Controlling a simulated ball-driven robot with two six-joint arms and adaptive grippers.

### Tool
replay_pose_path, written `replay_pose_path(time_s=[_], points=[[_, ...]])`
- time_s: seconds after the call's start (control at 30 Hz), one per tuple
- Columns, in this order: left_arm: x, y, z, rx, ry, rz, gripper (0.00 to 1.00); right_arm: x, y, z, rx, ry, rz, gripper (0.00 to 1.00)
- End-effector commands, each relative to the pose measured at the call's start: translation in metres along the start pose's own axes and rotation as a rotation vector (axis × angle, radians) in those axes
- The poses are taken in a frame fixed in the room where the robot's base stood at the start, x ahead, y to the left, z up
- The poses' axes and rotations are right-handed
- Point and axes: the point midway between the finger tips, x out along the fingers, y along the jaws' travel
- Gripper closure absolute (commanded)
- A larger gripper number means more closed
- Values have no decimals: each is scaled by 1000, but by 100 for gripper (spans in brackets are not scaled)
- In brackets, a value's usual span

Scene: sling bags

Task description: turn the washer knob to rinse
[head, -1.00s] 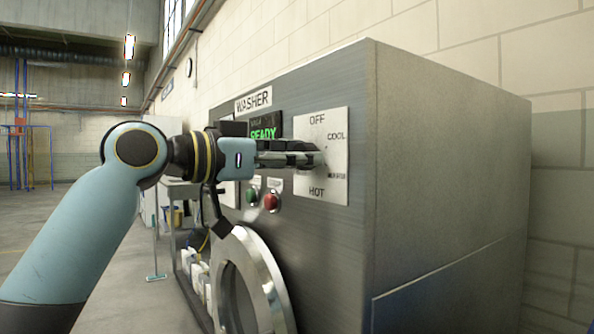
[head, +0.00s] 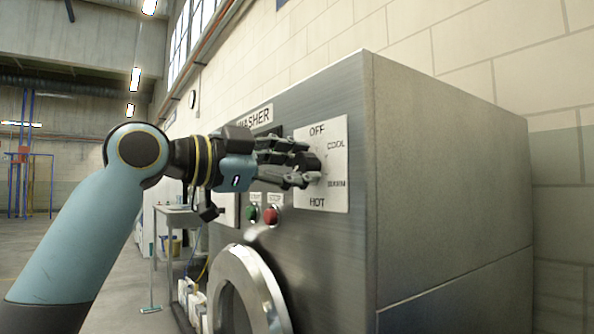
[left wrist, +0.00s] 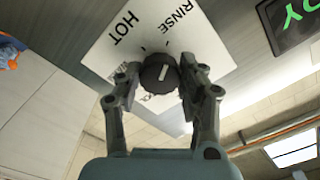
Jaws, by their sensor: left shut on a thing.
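The washer knob (left wrist: 159,73) is round and black with a short white mark, on a white dial plate (left wrist: 100,55) reading HOT and RINSE. In the left wrist view the mark's upper end lies roughly toward RINSE; I cannot tell which end is the pointer. My left gripper (left wrist: 158,76) is shut on the knob, one finger on each side. In the head view the left gripper (head: 312,168) covers the knob and the plate's left part; OFF, COOL, WARM and HOT show on the plate (head: 335,195). The right gripper is not in view.
The grey washer (head: 300,100) has a green button (head: 253,213) and a red button (head: 271,214) below the gripper, and a round door (head: 252,290) lower down. A display (left wrist: 290,22) shows in the left wrist view. A small table (head: 178,212) stands behind at left.

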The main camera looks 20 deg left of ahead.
Motion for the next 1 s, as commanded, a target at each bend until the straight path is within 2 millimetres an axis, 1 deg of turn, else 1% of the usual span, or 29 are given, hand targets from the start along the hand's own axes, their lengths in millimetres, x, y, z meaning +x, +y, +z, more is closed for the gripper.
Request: replay_pose_path(time_s=[0.03, 0.47, 0.5, 0.67, 0.87, 1.0], points=[[0, 3, 3, 3, -6, 7, 93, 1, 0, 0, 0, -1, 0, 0], [0, 2, 3, 14, -6, 7, 93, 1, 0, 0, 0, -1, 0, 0], [0, 2, 3, 14, -6, 7, 60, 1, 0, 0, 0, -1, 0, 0], [0, 2, 2, 14, -4, 5, 39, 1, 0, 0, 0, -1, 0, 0], [0, 1, 1, 15, -2, 3, 38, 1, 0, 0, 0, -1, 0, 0], [-2, 0, 1, 16, -3, 1, 38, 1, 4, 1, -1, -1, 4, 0]])
